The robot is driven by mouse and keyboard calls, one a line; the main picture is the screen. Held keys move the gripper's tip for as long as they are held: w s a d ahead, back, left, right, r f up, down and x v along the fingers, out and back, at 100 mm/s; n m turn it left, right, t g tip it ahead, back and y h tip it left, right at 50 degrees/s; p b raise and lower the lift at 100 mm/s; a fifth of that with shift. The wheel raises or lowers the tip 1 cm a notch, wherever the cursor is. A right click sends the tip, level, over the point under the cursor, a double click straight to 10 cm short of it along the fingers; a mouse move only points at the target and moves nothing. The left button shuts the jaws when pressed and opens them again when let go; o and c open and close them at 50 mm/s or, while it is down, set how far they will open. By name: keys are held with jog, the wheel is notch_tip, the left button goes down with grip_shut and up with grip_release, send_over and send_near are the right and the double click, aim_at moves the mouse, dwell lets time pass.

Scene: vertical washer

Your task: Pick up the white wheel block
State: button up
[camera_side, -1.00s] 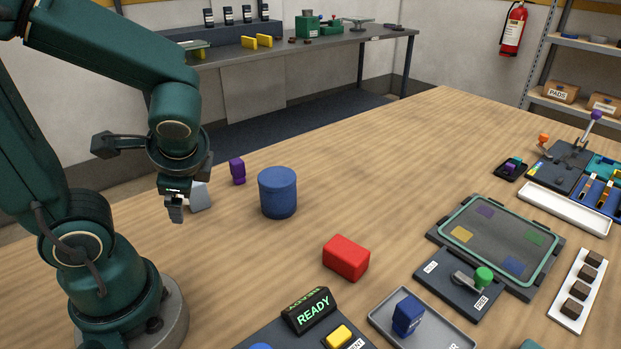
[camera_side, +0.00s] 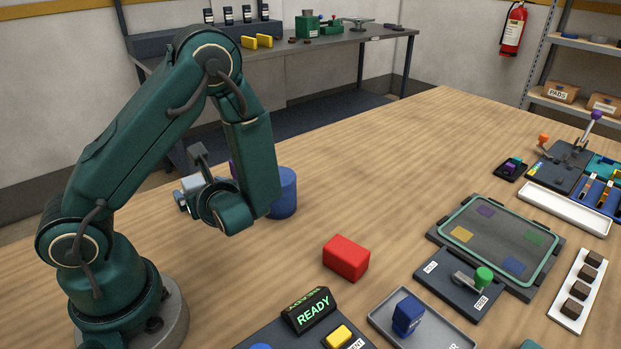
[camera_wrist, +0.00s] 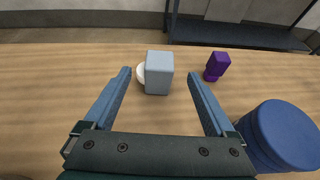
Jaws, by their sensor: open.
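The white wheel block (camera_wrist: 159,76) is a pale grey-white block with a round white wheel at its left side in the wrist view. It stands on the wooden table, ahead of and between the fingers of my gripper (camera_wrist: 160,88). The fingers are spread apart, with visible space on both sides of the block. Whether they reach alongside it is hard to tell. In the side view my arm is folded low over the table.
A small purple piece (camera_wrist: 217,66) stands right of the block. A large blue cylinder (camera_wrist: 285,135) is close to the right finger. A red block (camera_side: 346,258) lies farther toward the front, with the READY panel (camera_side: 311,311) beyond it. Open table lies left of the block.

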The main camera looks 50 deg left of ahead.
aim_at(191, 183)
jog(key=shift+x, duration=5)
jog(key=shift+d+f, duration=0.1)
jog(key=shift+f, duration=0.05)
grip_shut()
